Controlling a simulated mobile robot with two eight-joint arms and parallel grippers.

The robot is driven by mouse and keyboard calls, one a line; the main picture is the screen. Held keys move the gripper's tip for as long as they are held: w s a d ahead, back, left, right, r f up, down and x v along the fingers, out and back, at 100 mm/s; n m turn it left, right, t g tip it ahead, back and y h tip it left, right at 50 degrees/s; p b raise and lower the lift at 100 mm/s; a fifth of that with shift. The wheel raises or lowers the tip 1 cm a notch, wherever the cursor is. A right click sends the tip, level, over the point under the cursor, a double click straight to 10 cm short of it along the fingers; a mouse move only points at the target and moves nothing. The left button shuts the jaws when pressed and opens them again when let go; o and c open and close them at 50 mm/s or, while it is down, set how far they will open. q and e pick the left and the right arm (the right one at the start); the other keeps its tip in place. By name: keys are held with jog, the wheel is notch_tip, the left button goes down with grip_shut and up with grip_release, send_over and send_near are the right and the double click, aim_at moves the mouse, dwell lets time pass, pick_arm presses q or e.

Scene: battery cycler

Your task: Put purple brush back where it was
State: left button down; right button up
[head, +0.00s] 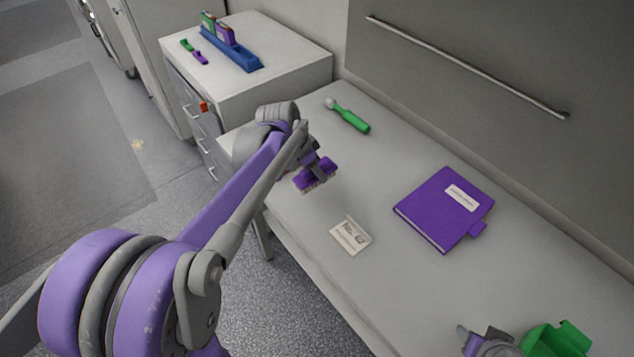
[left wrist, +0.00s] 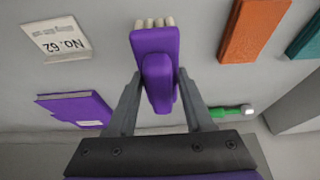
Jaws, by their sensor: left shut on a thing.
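The purple brush (head: 316,175) has a purple body and pale bristles. My left gripper (head: 313,158) is shut on it and holds it over the left part of the grey table. In the left wrist view the brush (left wrist: 156,45) sits between the two fingers (left wrist: 158,95), its bristles pointing away from the gripper.
A purple book (head: 443,208) and a green-handled brush (head: 348,116) lie on the table (head: 400,150). A green container (head: 557,340) is at the bottom right. A blue rack (head: 231,50) stands on the cabinet. Orange (left wrist: 253,30) and teal (left wrist: 306,38) blocks show in the left wrist view.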

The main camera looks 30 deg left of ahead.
pick_arm(q)
jog(key=shift+f, duration=2.7)
pick_arm(e)
jog(key=shift+f, duration=0.2)
pick_arm(q)
jog(key=shift+w, duration=0.1)
pick_arm(e)
jog(key=shift+f, duration=0.1)
pick_arm(q)
jog(key=shift+f+b, duration=0.2)
jog(key=shift+b, duration=0.1)
pick_arm(e)
jog(key=shift+f, duration=0.15)
pick_arm(q)
jog(key=shift+c, duration=1.4)
grip_release()
jog(key=shift+r, duration=0.1)
pick_arm(e)
jog(key=shift+s, duration=0.1)
